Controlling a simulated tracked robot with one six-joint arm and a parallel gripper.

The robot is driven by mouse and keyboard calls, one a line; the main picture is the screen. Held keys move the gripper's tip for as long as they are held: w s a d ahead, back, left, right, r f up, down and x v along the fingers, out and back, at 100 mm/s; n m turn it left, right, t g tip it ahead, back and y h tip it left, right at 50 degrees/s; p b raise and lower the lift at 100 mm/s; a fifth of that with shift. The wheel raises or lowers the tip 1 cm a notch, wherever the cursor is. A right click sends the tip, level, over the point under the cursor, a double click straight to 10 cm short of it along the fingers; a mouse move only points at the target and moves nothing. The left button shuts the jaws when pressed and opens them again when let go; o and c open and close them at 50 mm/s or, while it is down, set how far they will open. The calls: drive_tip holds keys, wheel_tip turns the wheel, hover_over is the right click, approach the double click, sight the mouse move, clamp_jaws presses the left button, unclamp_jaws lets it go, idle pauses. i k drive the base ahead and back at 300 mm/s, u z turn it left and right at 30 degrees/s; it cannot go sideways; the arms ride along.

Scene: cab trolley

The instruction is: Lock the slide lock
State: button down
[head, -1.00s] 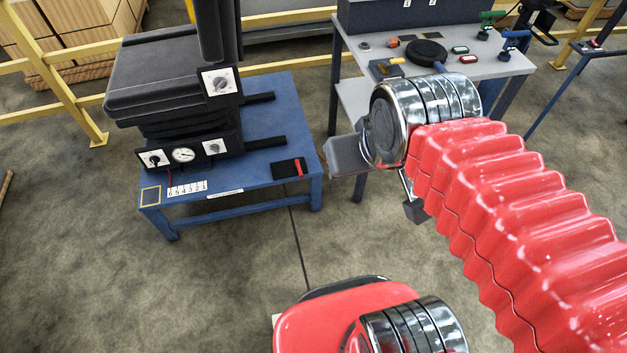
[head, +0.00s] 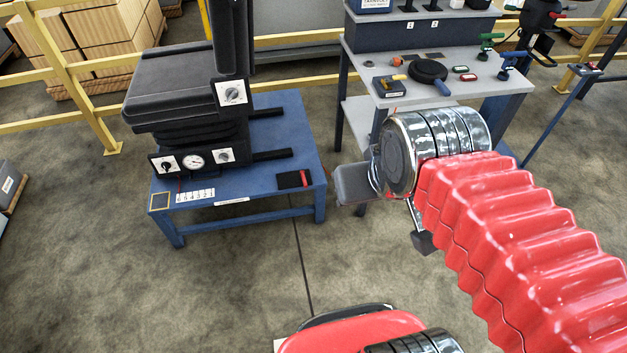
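A black plate with a red handle (head: 294,179) lies at the right front corner of the blue table. It looks like the slide lock, but it is too small to tell its position. My arm reaches in from the right and ends at a chrome joint. A grey block juts out to its left, and a dark block on a thin metal link hangs below it. These may belong to my gripper (head: 424,242), but I cannot make out two fingers. The arm's end is to the right of the plate in the picture, apart from it.
The blue table (head: 240,128) carries a black seat (head: 178,88) with dials and knobs. Behind my arm, a grey bench (head: 505,85) holds a black round piece with a blue handle (head: 430,73) and several small parts. Yellow railings stand behind.

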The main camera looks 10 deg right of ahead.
sight(302, 172)
drive_tip(key=u, duration=0.4)
drive_tip(key=i, duration=1.6)
drive_tip(key=u, duration=0.15)
